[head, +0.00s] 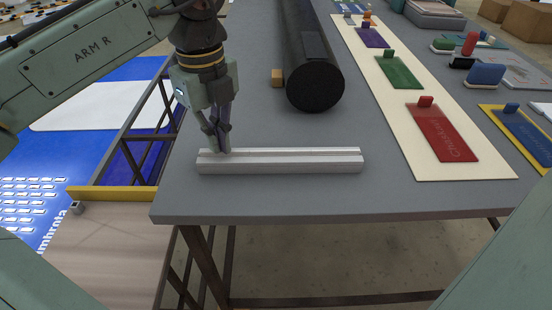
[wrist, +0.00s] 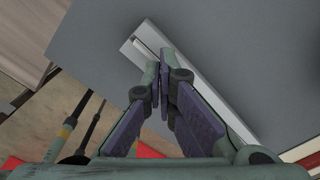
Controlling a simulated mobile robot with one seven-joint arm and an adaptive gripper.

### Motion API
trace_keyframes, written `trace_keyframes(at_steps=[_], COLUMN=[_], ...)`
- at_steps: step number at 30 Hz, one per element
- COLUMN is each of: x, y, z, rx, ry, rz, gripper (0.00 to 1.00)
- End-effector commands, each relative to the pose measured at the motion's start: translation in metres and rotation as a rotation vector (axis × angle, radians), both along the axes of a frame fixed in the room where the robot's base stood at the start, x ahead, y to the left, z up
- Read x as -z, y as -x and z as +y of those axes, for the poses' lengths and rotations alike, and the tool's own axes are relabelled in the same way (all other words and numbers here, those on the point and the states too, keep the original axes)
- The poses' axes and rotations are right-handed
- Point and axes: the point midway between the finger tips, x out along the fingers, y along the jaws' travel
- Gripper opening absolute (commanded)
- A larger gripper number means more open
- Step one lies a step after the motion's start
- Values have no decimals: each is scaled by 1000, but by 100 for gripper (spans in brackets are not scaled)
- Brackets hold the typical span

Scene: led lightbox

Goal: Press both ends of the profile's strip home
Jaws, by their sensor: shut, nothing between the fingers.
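The profile (head: 300,168) is a light, straight bar lying left to right on the grey table near its front edge. A whitish strip (head: 300,154) runs along its top; I cannot tell how deeply it sits. My gripper (head: 222,150) is shut and empty, pointing down at the profile's left part, a little in from the left end. Its tips are at or just above the strip; contact cannot be told. In the wrist view the profile (wrist: 215,95) runs diagonally behind the shut fingers (wrist: 162,85), which hide part of it.
A thick black roll (head: 313,80) lies behind the profile, with a small wooden block (head: 277,78) beside it. A cream board (head: 400,120) with coloured plates is to the right. The grey table (head: 270,205) is bare around the profile.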

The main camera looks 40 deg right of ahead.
Motion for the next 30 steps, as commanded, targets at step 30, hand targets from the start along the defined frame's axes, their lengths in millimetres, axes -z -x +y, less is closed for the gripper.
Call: trace_keyframes(at_steps=[30], x=[16], y=[0], z=[0], rx=[0], ry=[-1], rz=[1], gripper=[0])
